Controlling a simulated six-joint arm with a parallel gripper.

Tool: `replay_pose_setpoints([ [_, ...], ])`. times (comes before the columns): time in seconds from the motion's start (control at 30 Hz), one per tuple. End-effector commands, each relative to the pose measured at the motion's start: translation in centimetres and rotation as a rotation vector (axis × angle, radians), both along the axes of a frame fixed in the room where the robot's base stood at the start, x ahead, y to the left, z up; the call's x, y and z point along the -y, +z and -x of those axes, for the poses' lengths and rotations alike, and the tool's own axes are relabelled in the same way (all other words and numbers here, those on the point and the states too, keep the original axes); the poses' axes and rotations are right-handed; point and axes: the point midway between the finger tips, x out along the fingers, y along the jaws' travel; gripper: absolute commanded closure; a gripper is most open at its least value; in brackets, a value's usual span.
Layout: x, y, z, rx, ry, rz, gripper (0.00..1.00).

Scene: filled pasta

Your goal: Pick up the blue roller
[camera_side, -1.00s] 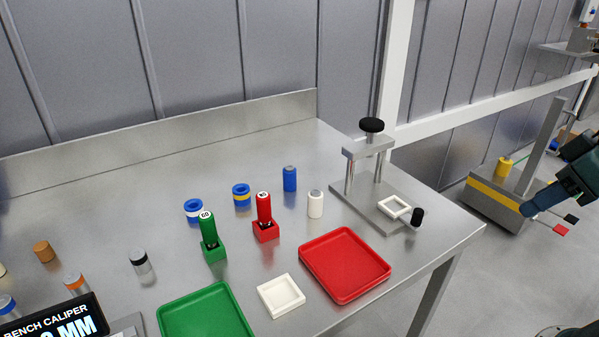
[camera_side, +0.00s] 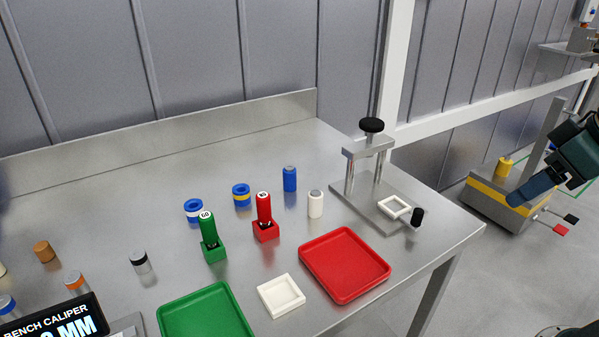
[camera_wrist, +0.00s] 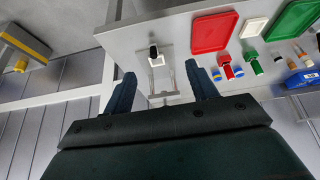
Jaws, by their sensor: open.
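The blue roller (camera_side: 290,179) is an upright blue cylinder with a grey top, standing on the metal bench left of the screw press. A white roller (camera_side: 315,204) stands in front of it to the right. My gripper (camera_side: 515,199) is off the right end of the bench, well apart from the roller, with its dark blue fingers pointing down and left. In the wrist view my gripper (camera_wrist: 160,70) is open and empty, its fingers spread either side of the press. I cannot make out the blue roller there; a finger may hide it.
The press (camera_side: 371,180) stands near the bench's right end. Red (camera_side: 345,264), white (camera_side: 281,296) and green (camera_side: 208,315) trays lie in front. Red (camera_side: 265,229) and green (camera_side: 213,250) upright gauges and two blue rings (camera_side: 241,195) stand left of the roller.

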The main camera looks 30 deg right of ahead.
Motion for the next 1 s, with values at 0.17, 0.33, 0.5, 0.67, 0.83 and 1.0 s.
replay_pose_setpoints([
  [0.17,-0.6,1.7,-3.3,-0.012,0.044,0.003,0.42],
  [0.33,-1.3,3.2,-7.4,-0.022,0.096,0.007,0.42],
  [0.5,-2.0,4.2,-11.6,-0.032,0.147,0.012,0.42],
  [0.67,-2.8,4.6,-15.6,-0.041,0.194,0.014,0.42],
  [0.83,-3.7,4.4,-20.0,-0.049,0.247,0.018,0.42],
  [1.0,-4.6,3.6,-24.3,-0.058,0.298,0.02,0.42],
])
